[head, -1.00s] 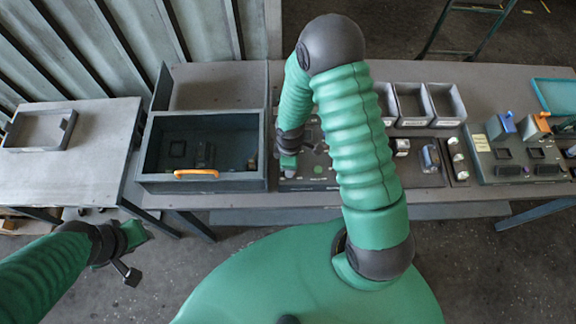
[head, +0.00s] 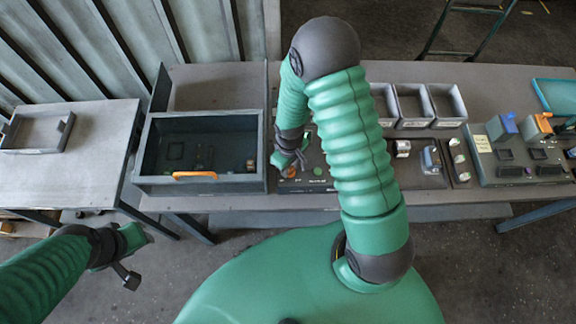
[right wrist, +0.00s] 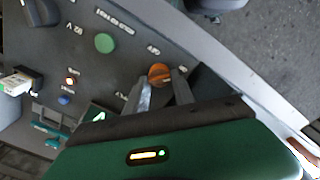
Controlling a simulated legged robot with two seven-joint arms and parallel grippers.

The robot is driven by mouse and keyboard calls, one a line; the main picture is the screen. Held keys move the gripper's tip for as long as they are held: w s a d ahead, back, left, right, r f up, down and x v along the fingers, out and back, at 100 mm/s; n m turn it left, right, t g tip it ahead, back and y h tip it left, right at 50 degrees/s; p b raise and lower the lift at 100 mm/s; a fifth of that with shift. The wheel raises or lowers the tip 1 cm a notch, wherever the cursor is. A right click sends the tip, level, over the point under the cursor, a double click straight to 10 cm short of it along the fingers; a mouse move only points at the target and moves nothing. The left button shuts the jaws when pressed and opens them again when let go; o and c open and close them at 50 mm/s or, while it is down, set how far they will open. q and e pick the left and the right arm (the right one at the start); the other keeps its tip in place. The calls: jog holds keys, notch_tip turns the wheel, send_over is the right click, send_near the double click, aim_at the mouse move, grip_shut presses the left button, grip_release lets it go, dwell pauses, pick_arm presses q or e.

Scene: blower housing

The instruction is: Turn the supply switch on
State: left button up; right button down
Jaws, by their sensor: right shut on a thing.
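The supply switch looks to be an orange round knob (right wrist: 160,75) on a grey control panel (right wrist: 125,65). In the right wrist view it sits between the tips of my right gripper (right wrist: 162,84), which is shut on it. In the head view my right gripper (head: 286,165) is at the panel's front left, with a bit of the orange knob (head: 289,173) showing beside it. My forearm hides much of the panel there. My left gripper (head: 135,240) hangs at lower left, away from the bench; its jaw opening is unclear.
A green round button (right wrist: 105,43), a lit orange lamp (right wrist: 70,82) and a blue button (right wrist: 64,99) are near the knob. Grey bins (head: 412,103) stand to the right.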

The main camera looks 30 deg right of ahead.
jog(key=shift+s+f, duration=0.15)
jog(key=shift+s, duration=0.2)
jog(key=c, duration=1.3)
grip_release()
jog(key=shift+c, duration=0.2)
jog(key=shift+o, duration=1.4)
jog(key=shift+d, duration=0.1)
jog(key=shift+w, duration=0.1)
